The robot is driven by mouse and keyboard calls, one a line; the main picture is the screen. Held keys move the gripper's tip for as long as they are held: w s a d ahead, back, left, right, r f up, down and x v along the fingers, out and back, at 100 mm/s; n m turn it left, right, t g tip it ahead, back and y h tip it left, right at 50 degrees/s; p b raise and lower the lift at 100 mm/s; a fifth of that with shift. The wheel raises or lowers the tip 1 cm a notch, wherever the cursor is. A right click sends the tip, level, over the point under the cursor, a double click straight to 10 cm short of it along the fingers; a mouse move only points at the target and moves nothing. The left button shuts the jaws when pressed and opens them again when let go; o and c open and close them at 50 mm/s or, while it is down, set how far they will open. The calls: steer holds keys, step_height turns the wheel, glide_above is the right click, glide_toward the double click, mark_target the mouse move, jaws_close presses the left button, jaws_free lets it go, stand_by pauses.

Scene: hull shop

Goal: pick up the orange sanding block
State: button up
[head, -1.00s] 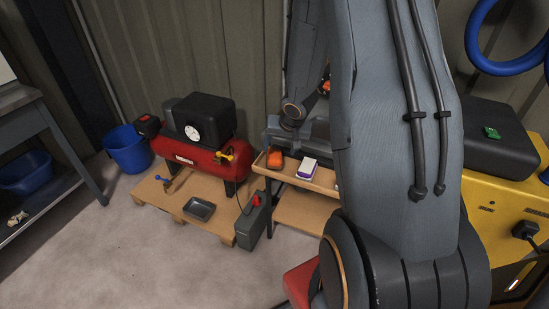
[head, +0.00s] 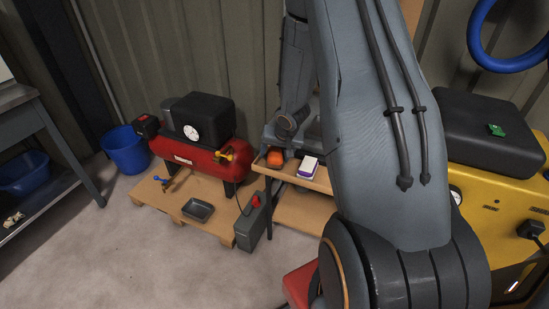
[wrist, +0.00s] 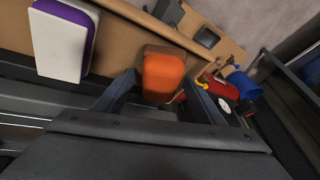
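The orange sanding block (head: 275,159) lies at the left end of a narrow wooden shelf (head: 322,181) in the head view. In the wrist view the orange sanding block (wrist: 163,72) is just ahead of and between the fingertips of my gripper (wrist: 161,79). The fingers are spread, one on each side of the block, with a small gap visible at the left finger. Whether the right finger touches it I cannot tell. In the head view my arm hides most of the gripper.
A white and purple block (head: 308,167) lies on the shelf right of the orange one. A red compressor (head: 205,156) on a pallet, a grey canister (head: 250,222) and a blue bucket (head: 127,150) stand left. A yellow machine (head: 490,215) stands right. The floor at lower left is clear.

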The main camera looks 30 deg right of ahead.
steer(key=c, duration=1.1)
steer(key=shift+r, duration=0.1)
steer(key=shift+c, duration=0.2)
